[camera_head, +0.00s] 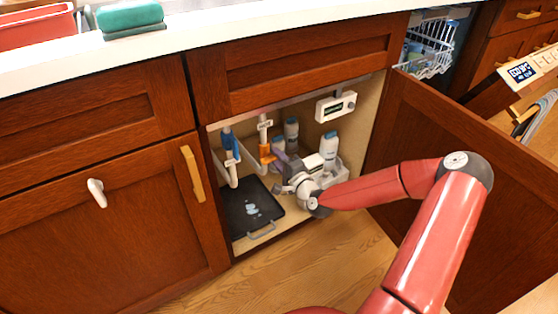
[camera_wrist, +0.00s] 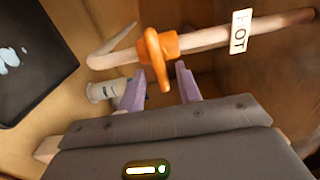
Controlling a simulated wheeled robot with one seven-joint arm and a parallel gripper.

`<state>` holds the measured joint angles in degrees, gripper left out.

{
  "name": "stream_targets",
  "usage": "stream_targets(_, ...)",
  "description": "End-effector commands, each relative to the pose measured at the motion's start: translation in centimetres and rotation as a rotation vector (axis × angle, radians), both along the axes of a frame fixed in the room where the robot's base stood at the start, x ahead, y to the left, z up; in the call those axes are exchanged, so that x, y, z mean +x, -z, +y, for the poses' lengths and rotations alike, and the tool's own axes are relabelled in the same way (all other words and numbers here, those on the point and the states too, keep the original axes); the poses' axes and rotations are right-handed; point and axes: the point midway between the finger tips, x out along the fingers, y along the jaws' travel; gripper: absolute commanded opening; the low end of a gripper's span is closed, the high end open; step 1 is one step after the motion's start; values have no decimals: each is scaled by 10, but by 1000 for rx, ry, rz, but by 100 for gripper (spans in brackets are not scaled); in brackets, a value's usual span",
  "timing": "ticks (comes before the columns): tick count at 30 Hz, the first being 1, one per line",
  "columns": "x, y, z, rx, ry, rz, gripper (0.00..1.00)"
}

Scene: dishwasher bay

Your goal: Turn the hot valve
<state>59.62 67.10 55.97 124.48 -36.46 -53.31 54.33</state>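The hot valve is an orange handle (camera_head: 265,153) on a pale upright pipe inside the open cabinet. In the wrist view the orange handle (camera_wrist: 160,48) sits on the pipe beside a white tag (camera_wrist: 240,32) with "OT" readable. My gripper (camera_wrist: 162,68) is open, with its two purple fingers apart. The lower end of the handle shows between the fingertips, with a gap on each side; I cannot tell whether either finger touches it. In the head view my gripper (camera_head: 277,157) is just right of the valve, partly hidden by my wrist.
A blue valve (camera_head: 230,143) is on another pipe to the left. A black tray (camera_head: 236,210) with pale wet-looking spots lies on the cabinet floor. White bottles (camera_head: 328,147) stand behind my wrist. A control box (camera_head: 336,106) hangs above. The open door (camera_head: 480,180) is on the right.

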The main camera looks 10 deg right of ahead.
Motion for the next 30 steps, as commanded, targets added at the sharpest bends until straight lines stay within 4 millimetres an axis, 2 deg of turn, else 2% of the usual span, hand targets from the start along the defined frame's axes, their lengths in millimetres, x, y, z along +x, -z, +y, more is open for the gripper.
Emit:
stream_targets(5, -6, 0, -3, 0, 2, 0, 34)
stream_targets(12, -44, 0, -16, 0, 2, 1, 34)
stream_targets(18, -69, 0, -23, -1, 1, 1, 34)
stream_targets(30, -75, 0, -24, 0, -1, 0, 34)
